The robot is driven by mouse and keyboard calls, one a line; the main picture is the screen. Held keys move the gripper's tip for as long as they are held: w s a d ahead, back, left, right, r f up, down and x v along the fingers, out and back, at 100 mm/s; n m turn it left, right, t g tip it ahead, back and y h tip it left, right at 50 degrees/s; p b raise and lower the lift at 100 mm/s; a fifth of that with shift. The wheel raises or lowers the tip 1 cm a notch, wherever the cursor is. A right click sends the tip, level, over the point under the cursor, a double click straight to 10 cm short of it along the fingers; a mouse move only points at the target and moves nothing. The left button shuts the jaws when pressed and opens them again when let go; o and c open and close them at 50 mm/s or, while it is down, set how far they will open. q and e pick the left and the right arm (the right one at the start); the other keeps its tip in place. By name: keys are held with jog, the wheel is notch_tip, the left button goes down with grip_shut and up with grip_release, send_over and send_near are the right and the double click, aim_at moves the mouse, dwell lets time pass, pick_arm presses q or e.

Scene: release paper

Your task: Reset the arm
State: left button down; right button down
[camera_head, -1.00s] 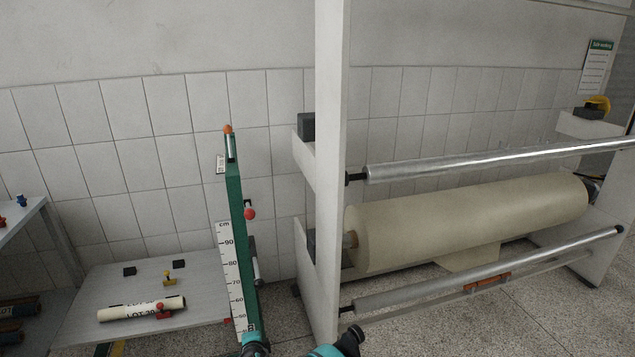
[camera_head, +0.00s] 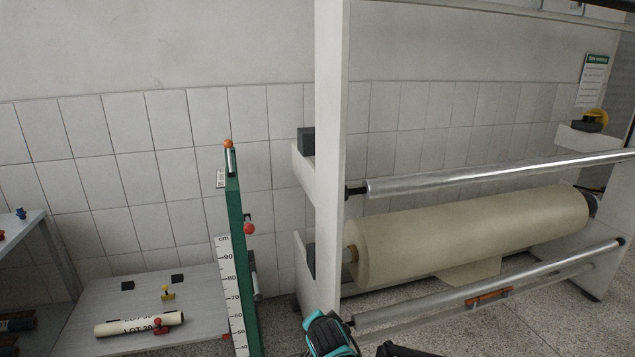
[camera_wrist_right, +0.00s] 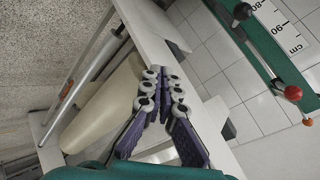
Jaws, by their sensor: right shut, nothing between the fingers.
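In the right wrist view, my right gripper (camera_wrist_right: 160,88) has its two dark, purple-padded fingers together at the tips with nothing between them. Beyond it are the paper roll (camera_wrist_right: 104,106) and the white rack post. In the head view, a teal and black part of my arm (camera_head: 328,334) shows at the bottom edge, in front of the foot of the rack post. The fingers are not clear there. My left gripper is not visible. The beige paper roll (camera_head: 465,232) rests on the rack with a loose flap of paper hanging below it.
The white rack post (camera_head: 331,150) stands upright in the middle, with metal bars (camera_head: 500,172) running right. A green upright (camera_head: 236,215) with a ruler and red knob stands left of it. A low grey table (camera_head: 205,290) holds a labelled roll (camera_head: 139,324).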

jog(key=s+d+r+n+g, duration=0.1)
jog(key=s+d+r+n, duration=0.35)
jog(key=s+d, duration=0.8)
jog(key=s+d+f+n+g, duration=0.1)
jog(key=s+d+n, duration=0.1)
jog(key=s, duration=0.5)
jog(key=s+d+f+n, duration=0.1)
jog(key=s+d+n, duration=0.1)
jog(key=s, duration=0.5)
jog(key=shift+s+d+g+h, duration=0.3)
jog(key=shift+d+g+h, duration=0.1)
jog(key=shift+d, duration=0.1)
